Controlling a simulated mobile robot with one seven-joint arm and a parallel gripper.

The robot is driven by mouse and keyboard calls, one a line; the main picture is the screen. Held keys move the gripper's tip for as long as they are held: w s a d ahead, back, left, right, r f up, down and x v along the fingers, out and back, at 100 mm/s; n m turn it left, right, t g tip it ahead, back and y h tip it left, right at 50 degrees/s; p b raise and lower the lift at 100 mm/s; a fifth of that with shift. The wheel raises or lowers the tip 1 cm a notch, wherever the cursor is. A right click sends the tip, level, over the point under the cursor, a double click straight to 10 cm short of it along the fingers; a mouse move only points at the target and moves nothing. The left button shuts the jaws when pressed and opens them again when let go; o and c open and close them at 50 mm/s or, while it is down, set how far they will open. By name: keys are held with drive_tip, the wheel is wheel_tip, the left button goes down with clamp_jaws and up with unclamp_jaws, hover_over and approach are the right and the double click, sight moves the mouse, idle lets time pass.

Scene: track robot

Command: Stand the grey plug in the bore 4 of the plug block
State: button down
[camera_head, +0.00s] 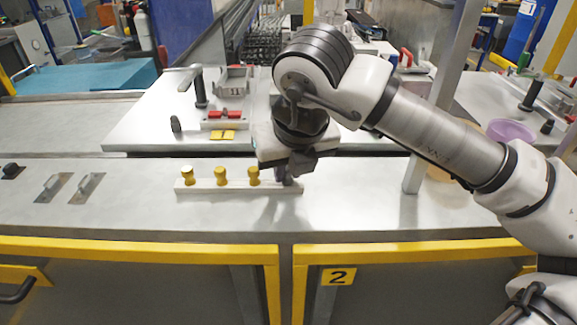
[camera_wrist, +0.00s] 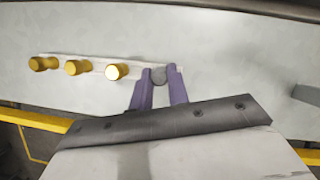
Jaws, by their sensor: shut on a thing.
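The plug block (camera_head: 205,186) is a long, pale, low bar on the grey metal counter. Three yellow plugs stand upright in it: a left one (camera_head: 187,175), a middle one (camera_head: 220,176) and a right one (camera_head: 253,176). My gripper (camera_wrist: 158,75) is shut on the grey plug (camera_wrist: 159,77), whose round top shows between the two purple fingers in the wrist view. The plug is over the right end of the block, beside the right yellow plug. Its lower end and the bore there are hidden, so I cannot tell how deep it sits.
Two small metal plates with handles (camera_head: 53,187) lie on the counter at left. A grey upright post (camera_head: 440,100) stands right of the block. Behind, a second table holds a red-topped fixture (camera_head: 225,117) and a yellow tag (camera_head: 222,135). The counter front has a yellow edge (camera_head: 140,250).

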drive_tip(key=c, duration=1.3)
unclamp_jaws()
